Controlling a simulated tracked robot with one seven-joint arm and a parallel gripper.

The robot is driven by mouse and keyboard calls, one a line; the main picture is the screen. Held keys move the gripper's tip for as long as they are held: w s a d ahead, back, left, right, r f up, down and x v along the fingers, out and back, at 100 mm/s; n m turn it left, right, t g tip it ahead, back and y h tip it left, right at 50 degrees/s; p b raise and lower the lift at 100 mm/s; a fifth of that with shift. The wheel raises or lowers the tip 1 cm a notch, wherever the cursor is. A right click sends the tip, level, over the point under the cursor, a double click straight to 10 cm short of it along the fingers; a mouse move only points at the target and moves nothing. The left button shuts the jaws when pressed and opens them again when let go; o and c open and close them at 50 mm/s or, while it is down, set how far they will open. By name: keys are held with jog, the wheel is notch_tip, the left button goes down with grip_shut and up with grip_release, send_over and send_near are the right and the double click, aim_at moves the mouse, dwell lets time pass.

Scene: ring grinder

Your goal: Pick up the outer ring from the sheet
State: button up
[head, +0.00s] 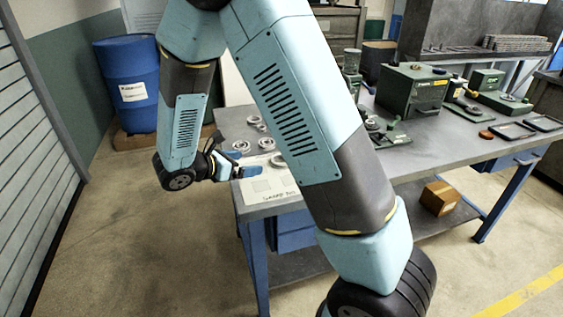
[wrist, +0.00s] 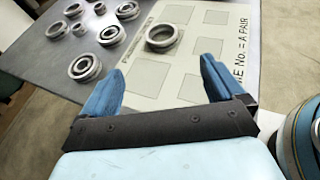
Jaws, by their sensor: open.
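The outer ring (wrist: 163,37) is a dark metal ring with an open middle. It lies flat on a pale sheet (wrist: 143,85) printed with grey squares and lettering, near the sheet's upper part in the wrist view. My gripper (wrist: 157,74) is open and empty, its two blue fingers spread wide over the sheet. The ring lies ahead of the fingertips, roughly in line with the gap, and apart from them. In the head view, my gripper (head: 240,163) is over the table's left end, by the sheet (head: 258,187); my arm hides part of the table.
Several rings and bearings stand on the bare grey table (wrist: 38,62) left of the sheet; the nearest bearing (wrist: 85,68) is close to the left finger. A green machine (head: 412,90) stands farther right. A blue drum (head: 128,85) stands on the floor behind.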

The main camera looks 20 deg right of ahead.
aim_at(276, 159)
jog(key=x, duration=1.3)
jog(key=shift+s+d, duration=0.1)
jog(key=c, duration=1.2)
